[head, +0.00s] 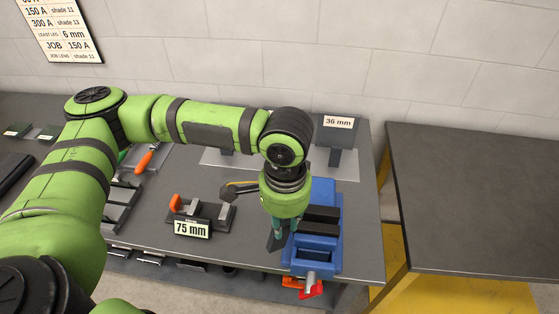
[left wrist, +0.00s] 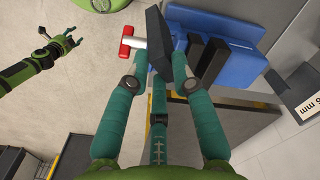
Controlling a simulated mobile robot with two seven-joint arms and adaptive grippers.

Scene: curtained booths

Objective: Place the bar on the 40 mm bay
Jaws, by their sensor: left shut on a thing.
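My left gripper (head: 277,232) is shut on a dark flat bar (left wrist: 159,41), just left of the blue vise in the head view. In the left wrist view the bar stands between the tips of the teal fingers (left wrist: 162,72). It is partly hidden by the gripper in the head view. The blue vise (head: 328,194) has dark jaw blocks and a red-ended handle. A stand labelled 75 mm (head: 191,229) and a plate labelled 36 mm (head: 339,122) show; no 40 mm label is readable. My right gripper (left wrist: 60,42) appears in the left wrist view, empty with spread fingers.
The grey bench (head: 362,220) ends just right of the vise. A second dark table (head: 470,180) with yellow below stands to the right, across a gap. An orange-handled tool (head: 144,161) and racks lie left. A wall chart (head: 62,30) hangs behind.

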